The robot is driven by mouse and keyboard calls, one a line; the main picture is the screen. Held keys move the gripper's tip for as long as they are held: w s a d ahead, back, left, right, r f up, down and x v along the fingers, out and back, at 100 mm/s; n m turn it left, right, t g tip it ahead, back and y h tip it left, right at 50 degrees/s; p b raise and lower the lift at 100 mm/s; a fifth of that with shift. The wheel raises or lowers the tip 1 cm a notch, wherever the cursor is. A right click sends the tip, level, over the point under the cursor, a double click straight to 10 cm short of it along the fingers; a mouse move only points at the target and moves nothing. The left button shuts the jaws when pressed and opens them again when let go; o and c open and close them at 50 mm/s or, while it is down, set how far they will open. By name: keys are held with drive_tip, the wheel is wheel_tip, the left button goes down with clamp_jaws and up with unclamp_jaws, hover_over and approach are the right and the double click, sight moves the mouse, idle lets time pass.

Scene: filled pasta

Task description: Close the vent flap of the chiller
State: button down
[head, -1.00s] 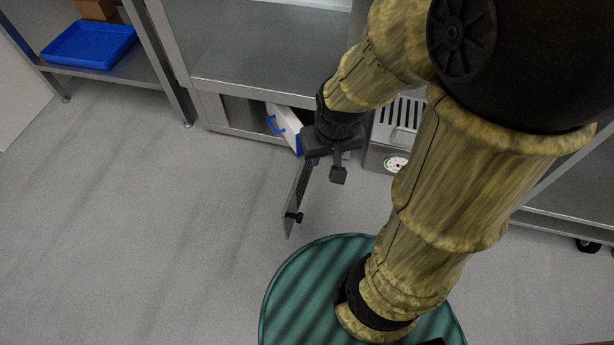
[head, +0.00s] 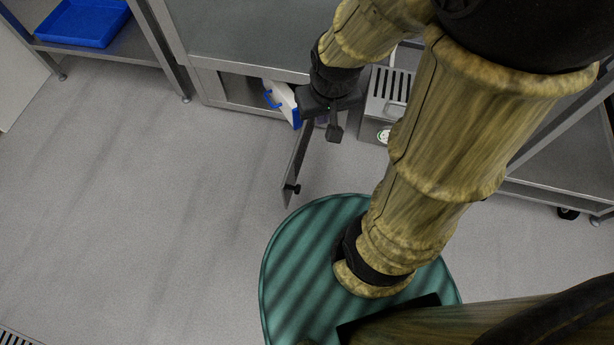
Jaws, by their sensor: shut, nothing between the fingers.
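The vent flap (head: 297,166) is a thin grey metal panel with a black knob near its outer end. It stands open, jutting out over the floor. The chiller appears to be the steel unit (head: 378,108) with a slotted top and a round dial, partly hidden by my arm. My gripper (head: 335,133) is shut and empty, to the right of the flap and left of the dial. The flap's hinge side is hidden behind the gripper body, and I cannot tell whether they touch.
A steel cabinet (head: 240,48) stands behind, with a white item with blue handles (head: 283,99) in its lower opening. A blue tray (head: 82,22) lies on a shelf at upper left. Another steel table (head: 560,165) is at right. The grey floor (head: 150,210) at left is clear.

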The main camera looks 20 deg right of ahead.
drive_tip(key=w+p+v, duration=0.2)
drive_tip(key=p+v, duration=0.8)
drive_tip(key=v, duration=0.2)
drive_tip(key=shift+w+r, duration=0.35)
drive_tip(key=shift+r, duration=0.15)
drive_tip(key=shift+f, duration=0.1)
